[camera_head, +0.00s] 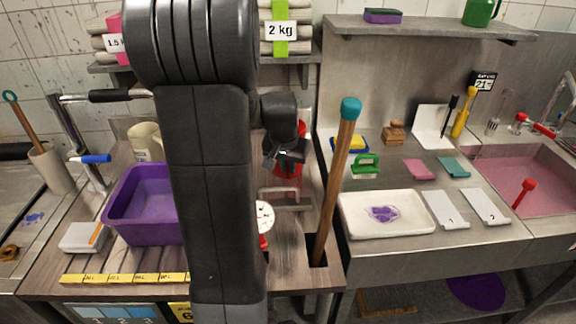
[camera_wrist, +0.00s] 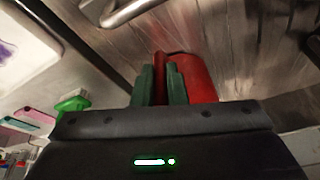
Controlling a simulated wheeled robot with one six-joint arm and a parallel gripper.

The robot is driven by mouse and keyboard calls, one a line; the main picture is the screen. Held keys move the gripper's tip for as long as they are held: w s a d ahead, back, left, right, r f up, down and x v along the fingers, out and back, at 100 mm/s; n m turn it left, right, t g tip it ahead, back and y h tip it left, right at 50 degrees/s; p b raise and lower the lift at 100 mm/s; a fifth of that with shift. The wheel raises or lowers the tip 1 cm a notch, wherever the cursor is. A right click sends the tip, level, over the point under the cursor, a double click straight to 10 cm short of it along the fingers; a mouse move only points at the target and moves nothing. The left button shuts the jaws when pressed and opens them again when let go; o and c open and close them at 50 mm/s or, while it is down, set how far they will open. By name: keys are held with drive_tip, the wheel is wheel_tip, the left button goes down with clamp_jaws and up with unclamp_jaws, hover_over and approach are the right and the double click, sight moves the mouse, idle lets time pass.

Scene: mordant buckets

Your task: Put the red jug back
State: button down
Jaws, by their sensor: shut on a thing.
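The red jug (camera_head: 290,170) is in the middle of the head view, mostly hidden behind my gripper (camera_head: 286,150). In the wrist view the red jug (camera_wrist: 198,78) is just beyond the fingers. My gripper (camera_wrist: 160,82) is shut there, with a narrow red part, apparently the jug's handle, between its two green fingers. I cannot tell whether the jug touches the surface behind it.
My arm hides the middle of the wooden counter. A purple tub (camera_head: 140,215) stands left; a metal handle (camera_head: 284,194) and a tall wooden pole with a teal top (camera_head: 350,108) stand right. A white tray (camera_head: 365,222) and pink sink (camera_head: 500,175) lie farther right.

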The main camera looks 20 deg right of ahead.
drive_tip(key=shift+f, duration=0.2)
drive_tip(key=c, duration=1.5)
unclamp_jaws()
drive_tip(key=shift+o, duration=0.2)
drive_tip(key=shift+r, duration=0.15)
drive_tip(key=v, duration=1.2)
